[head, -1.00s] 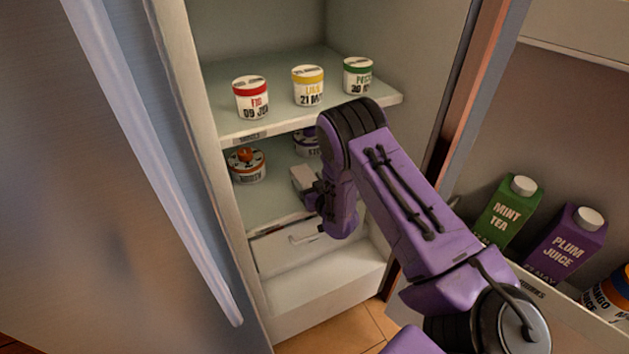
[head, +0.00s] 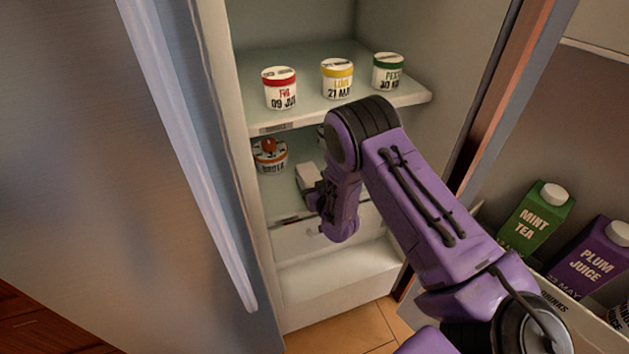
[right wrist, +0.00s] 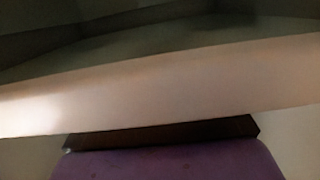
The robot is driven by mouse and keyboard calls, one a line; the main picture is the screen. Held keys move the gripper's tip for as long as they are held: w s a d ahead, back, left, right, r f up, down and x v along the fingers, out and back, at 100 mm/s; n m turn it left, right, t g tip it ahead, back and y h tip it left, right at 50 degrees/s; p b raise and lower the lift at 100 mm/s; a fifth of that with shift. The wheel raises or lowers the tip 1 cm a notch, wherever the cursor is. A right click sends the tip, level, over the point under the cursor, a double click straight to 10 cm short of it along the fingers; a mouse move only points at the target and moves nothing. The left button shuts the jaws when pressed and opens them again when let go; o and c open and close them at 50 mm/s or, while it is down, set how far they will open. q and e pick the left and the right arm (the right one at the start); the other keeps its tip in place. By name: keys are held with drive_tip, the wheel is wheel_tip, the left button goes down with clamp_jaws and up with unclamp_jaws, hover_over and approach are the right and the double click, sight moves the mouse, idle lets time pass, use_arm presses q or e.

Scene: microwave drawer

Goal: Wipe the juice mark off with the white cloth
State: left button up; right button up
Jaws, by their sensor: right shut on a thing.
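My right gripper (head: 314,190) reaches into the open fridge at the lower shelf (head: 284,196), right of a jar with an orange-red top. It is shut on a small pale block-like thing (head: 308,177), which looks like the folded white cloth. My own wrist hides part of it. In the right wrist view a pale band (right wrist: 170,85) crosses close in front of the dark gripper part; I cannot tell whether it is cloth or shelf edge. I cannot make out the juice mark. My left gripper is not in view.
Red (head: 280,88), yellow (head: 337,79) and green-lidded (head: 387,71) jars stand on the upper shelf, above my gripper. The orange-topped jar (head: 270,157) is close on the left. A white drawer (head: 330,278) lies below. Mint tea (head: 536,218) and plum juice (head: 590,262) cartons stand at right.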

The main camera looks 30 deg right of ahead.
drive_tip(key=shift+d+r+p, duration=0.1)
drive_tip(key=shift+r+p, duration=2.1)
drive_tip(key=shift+r, duration=0.75)
wheel_tip(320, 180, up, 3)
drive_tip(key=p, duration=0.2)
drive_tip(key=shift+r+p, duration=0.1)
drive_tip(key=shift+p, duration=0.25)
